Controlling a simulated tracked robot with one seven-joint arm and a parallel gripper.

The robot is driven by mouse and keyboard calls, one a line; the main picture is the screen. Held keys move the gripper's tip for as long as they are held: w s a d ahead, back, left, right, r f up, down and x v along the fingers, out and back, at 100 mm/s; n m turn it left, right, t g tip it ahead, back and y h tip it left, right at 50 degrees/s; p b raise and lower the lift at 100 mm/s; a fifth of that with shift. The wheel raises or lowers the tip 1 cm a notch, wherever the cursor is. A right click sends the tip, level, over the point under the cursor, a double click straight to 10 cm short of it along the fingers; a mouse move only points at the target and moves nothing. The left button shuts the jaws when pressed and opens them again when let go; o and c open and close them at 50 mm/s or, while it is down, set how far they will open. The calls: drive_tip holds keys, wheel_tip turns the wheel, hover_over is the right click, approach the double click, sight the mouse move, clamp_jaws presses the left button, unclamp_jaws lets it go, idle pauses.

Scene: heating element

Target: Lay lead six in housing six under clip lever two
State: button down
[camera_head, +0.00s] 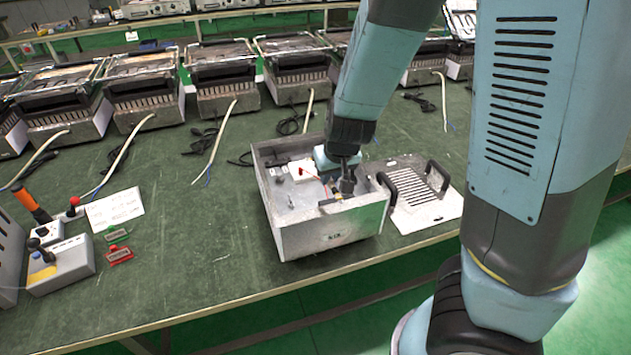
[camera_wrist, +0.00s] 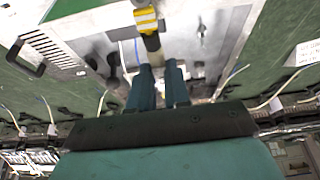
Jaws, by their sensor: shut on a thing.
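The open metal housing (camera_head: 330,232), apparently housing six, stands on the bench in the head view. My gripper (camera_head: 346,186) reaches down inside it, near its right wall. In the wrist view my gripper's two teal fingers (camera_wrist: 162,72) are close together, shut on a pale, narrow piece that looks like the lead (camera_wrist: 153,58); the fingers hide most of it. Just beyond the fingertips is a yellow and black part (camera_wrist: 150,22), possibly a clip lever; yellow also shows beside the gripper in the head view. A red-tipped lever (camera_head: 302,171) stands on a white block inside the housing. Lever numbers are unreadable.
A plate with two black handles (camera_head: 425,206) lies right of the housing. Several grills with pale leads line the back. The bench between is clear.

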approach(314, 185)
drive_tip(key=shift+w+a+f, duration=0.2)
drive_tip(key=shift+w+f, duration=0.4)
drive_tip(key=shift+f, duration=0.15)
drive_tip(key=shift+w+a+f, duration=0.15)
drive_tip(key=shift+w+f, duration=0.45)
drive_tip(key=shift+f, duration=1.6)
drive_tip(key=c, duration=1.1)
unclamp_jaws()
drive_tip(key=v, duration=1.2)
